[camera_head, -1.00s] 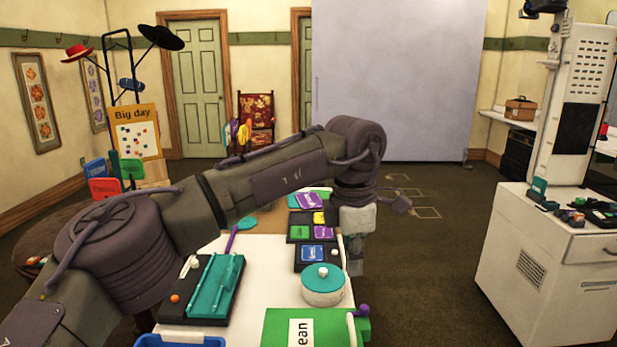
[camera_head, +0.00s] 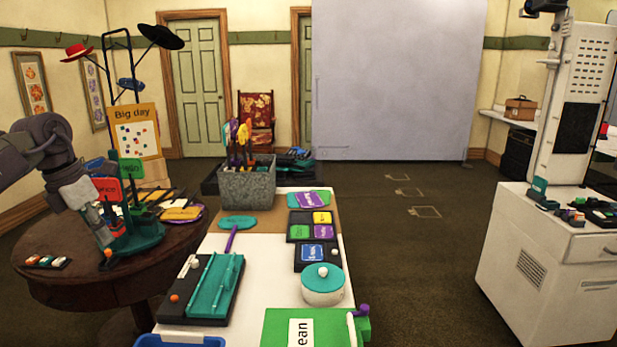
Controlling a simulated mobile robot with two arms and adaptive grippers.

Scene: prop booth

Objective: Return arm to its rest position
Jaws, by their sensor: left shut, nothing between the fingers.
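My left arm comes in at the left edge of the head view, held over the round wooden table (camera_head: 40,262). My left gripper (camera_head: 103,237) points down at the end of it, shut and empty. It shows in front of or beside the teal stand with red and green signs (camera_head: 138,238); I cannot tell whether it touches the stand. My right arm and right gripper are out of view.
The white table (camera_head: 262,270) holds a teal rack on a black base (camera_head: 208,285), a round teal-lidded pot (camera_head: 322,285), coloured cards (camera_head: 312,225) and a grey bin (camera_head: 246,187). A white cabinet (camera_head: 540,270) stands right. The floor between (camera_head: 420,260) is clear.

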